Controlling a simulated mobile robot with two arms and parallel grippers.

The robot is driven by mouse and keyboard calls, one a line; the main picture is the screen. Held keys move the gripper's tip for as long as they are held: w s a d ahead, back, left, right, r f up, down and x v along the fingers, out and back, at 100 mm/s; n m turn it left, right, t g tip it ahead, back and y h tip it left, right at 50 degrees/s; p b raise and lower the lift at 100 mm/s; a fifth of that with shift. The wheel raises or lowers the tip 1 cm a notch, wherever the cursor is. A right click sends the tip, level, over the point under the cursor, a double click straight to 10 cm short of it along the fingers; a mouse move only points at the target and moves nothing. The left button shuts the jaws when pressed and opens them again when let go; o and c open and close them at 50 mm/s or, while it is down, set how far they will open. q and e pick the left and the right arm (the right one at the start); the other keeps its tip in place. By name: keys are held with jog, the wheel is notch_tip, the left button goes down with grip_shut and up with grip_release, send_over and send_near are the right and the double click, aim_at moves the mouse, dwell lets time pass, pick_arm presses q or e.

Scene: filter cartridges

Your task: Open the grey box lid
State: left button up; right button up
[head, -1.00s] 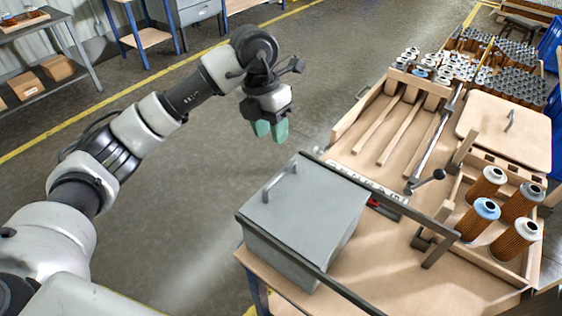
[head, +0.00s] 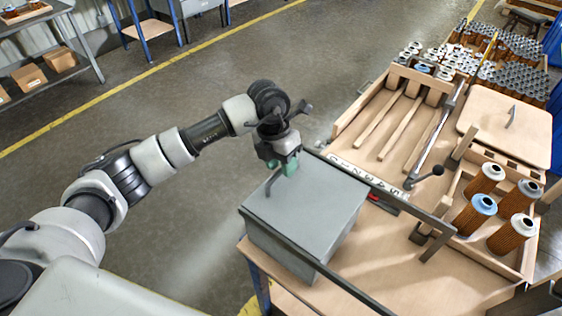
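The grey box (head: 310,208) stands at the near left end of the wooden bench, with its flat lid closed. My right gripper does not show.
To the right, a wooden tray holds several filter cartridges (head: 511,233). A wooden lid (head: 505,130) and a slotted wooden rack (head: 385,120) lie farther back. The floor left of the bench is clear.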

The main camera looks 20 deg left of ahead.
pick_arm(q)
grip_shut()
jog(key=shift+d, duration=0.1)
jog(key=b, duration=0.3)
send_over(348, 221)
dwell(0.3)
jog(key=shift+o, duration=0.2)
grip_release()
notch_tip(348, 221, up, 11)
jog(key=a+b, duration=0.1)
jog(key=a, duration=0.1)
jog(key=shift+w+f, duration=0.15)
jog(key=shift+w, duration=0.2)
